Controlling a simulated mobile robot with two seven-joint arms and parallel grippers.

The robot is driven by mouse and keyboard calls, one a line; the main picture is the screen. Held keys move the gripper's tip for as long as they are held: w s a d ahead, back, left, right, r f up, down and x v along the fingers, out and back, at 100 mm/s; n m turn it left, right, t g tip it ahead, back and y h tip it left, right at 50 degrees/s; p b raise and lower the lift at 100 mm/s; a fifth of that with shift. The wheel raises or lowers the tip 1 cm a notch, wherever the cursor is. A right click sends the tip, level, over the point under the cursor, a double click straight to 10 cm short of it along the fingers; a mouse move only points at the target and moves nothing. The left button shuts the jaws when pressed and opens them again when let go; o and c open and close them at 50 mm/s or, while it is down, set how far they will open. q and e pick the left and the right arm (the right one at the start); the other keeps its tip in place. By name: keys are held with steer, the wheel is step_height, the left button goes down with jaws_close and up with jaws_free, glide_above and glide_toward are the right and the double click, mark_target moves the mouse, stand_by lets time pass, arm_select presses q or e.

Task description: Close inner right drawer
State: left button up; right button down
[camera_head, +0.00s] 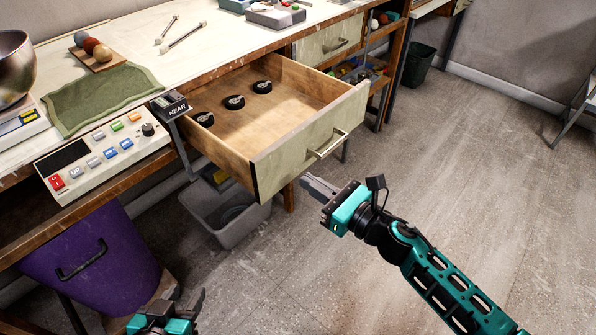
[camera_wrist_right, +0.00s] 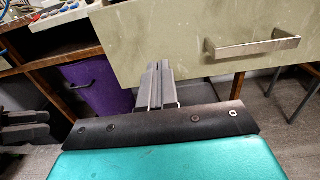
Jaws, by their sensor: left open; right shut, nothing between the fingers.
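A wooden drawer (camera_head: 300,99) with a pale greenish front is pulled far out from under the workbench. Its bar handle (camera_head: 328,143) faces the room and also shows in the right wrist view (camera_wrist_right: 252,45). Several small black round items lie inside. My right gripper (camera_head: 305,183) is shut and empty, just in front of the drawer front and below the handle; contact cannot be told. In the right wrist view its fingers (camera_wrist_right: 157,75) point at the lower left part of the drawer front (camera_wrist_right: 160,35). My left gripper (camera_head: 196,302) is open and empty at the bottom, away from the drawer.
A second drawer (camera_head: 330,40) sits further along the bench, its front set back. A grey bin (camera_head: 225,215) and purple bin (camera_head: 90,265) stand below.

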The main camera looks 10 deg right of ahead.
mark_target(287, 167)
steer(key=x, duration=0.3)
steer(key=shift+w+a, duration=0.2)
arm_select(q)
steer(key=shift+s+f, duration=0.3)
steer(key=shift+s, duration=0.05)
arm_select(e)
steer(key=shift+w+a, duration=0.2)
steer(key=shift+w, duration=0.05)
arm_select(q)
steer(key=shift+w+d+r, duration=0.1)
steer(key=shift+w+r, duration=0.05)
arm_select(e)
steer(key=shift+w, duration=0.1)
